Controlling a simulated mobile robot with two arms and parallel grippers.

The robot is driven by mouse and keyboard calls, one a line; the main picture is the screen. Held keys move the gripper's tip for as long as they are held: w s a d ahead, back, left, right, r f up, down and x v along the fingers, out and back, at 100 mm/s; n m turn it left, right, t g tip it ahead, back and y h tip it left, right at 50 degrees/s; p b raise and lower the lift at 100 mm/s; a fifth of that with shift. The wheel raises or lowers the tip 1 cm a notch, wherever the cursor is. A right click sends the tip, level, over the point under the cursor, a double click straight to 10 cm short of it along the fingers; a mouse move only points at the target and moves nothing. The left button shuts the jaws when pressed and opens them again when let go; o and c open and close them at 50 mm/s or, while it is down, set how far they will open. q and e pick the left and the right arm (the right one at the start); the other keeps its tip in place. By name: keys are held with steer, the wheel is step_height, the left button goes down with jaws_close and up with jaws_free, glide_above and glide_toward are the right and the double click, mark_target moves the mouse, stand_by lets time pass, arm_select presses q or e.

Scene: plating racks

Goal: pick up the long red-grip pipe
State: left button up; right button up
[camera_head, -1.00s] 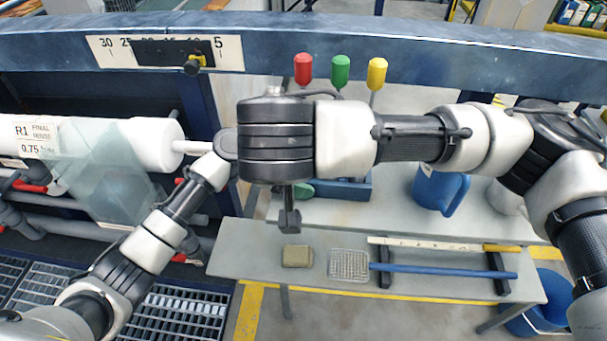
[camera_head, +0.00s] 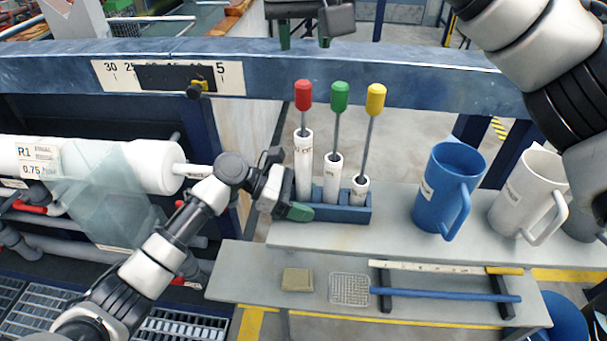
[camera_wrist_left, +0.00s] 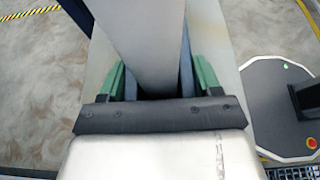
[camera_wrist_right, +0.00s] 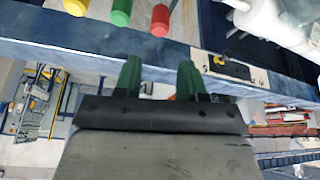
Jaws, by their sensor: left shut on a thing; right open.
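The long red-grip pipe is a tall white tube (camera_head: 303,165) with a rod and red grip (camera_head: 303,95) above it. It stands upright at the left end of the blue rack (camera_head: 345,214). My right gripper (camera_head: 305,42) is open and empty, above and behind the grips. The red grip (camera_wrist_right: 160,18) also shows beyond its fingers in the right wrist view.
Shorter green-grip (camera_head: 333,178) and yellow-grip (camera_head: 359,190) pipes stand close by in the rack. A blue jug (camera_head: 437,190) and white jug (camera_head: 522,195) stand to the right. The blue beam (camera_head: 430,78) crosses behind. The lower shelf holds a sponge (camera_head: 297,280) and mesh pad (camera_head: 350,289).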

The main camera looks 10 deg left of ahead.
mark_target(303, 82)
steer(key=x, duration=0.6)
steer(key=shift+w, duration=0.1)
steer(key=shift+s+x, duration=0.15)
steer(key=shift+x, duration=1.2)
steer(key=shift+s+x, duration=0.1)
steer(key=shift+x, duration=1.2)
steer(key=shift+d+f, duration=0.1)
steer(key=shift+d, duration=0.05)
jaws_close()
